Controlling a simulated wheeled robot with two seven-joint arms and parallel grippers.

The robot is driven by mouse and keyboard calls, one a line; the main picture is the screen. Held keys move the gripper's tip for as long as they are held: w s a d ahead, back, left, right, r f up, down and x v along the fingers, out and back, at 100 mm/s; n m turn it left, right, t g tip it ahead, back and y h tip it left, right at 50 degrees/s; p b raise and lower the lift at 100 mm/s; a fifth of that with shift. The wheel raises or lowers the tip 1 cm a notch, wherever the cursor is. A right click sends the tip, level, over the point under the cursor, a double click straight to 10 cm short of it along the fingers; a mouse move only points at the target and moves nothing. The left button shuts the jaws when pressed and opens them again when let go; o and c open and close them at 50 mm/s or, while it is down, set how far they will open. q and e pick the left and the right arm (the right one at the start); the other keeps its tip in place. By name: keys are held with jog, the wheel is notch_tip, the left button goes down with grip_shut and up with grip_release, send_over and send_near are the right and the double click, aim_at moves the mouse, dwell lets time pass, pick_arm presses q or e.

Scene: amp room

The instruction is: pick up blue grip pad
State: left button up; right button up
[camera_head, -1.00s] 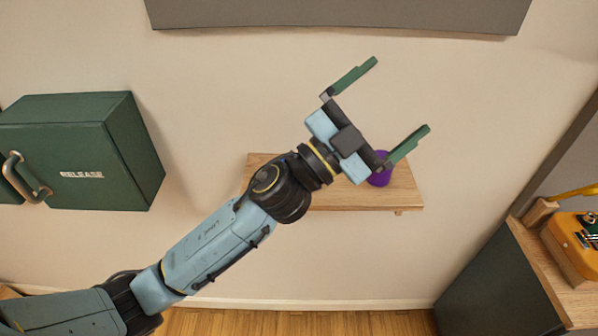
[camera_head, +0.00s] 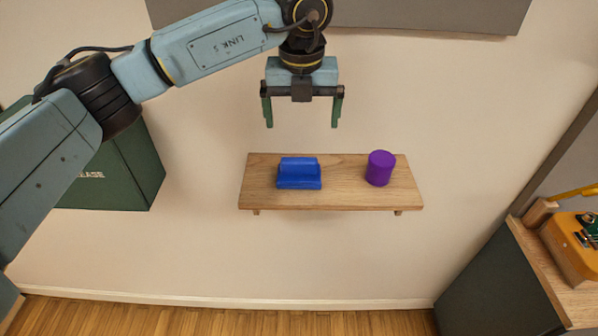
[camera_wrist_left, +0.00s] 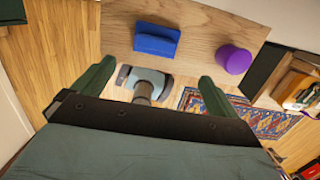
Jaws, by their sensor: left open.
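The blue grip pad (camera_head: 299,174) sits on the left part of a small wooden wall shelf (camera_head: 340,198). In the left wrist view the blue grip pad (camera_wrist_left: 156,41) lies on the shelf beyond my fingers. My left gripper (camera_head: 302,122) points down above the shelf, over the pad and apart from it. Its green fingers are wide open with nothing between them; they also show in the left wrist view (camera_wrist_left: 155,82). My right gripper is not in view.
A purple cylinder (camera_head: 380,168) stands on the shelf, right of the pad. A dark green box (camera_head: 130,165) on the wall is partly hidden behind my left arm. A cabinet (camera_head: 500,285) with an orange device (camera_head: 575,245) stands at the right.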

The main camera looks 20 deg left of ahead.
aim_at(299, 160)
pick_arm(q)
jog(key=f, duration=0.5)
jog(key=w+f+p, duration=0.1)
jog(key=f, duration=0.1)
jog(key=shift+a+f, duration=0.25)
jog(key=f, duration=0.1)
jog(key=f+p, duration=0.1)
jog(key=f, duration=0.1)
jog(key=f+p, duration=0.1)
jog(key=shift+w+a+f, duration=0.1)
jog(key=shift+a+f, duration=0.15)
jog(key=shift+f, duration=0.5)
jog(key=shift+c, duration=0.2)
jog(key=c, duration=0.8)
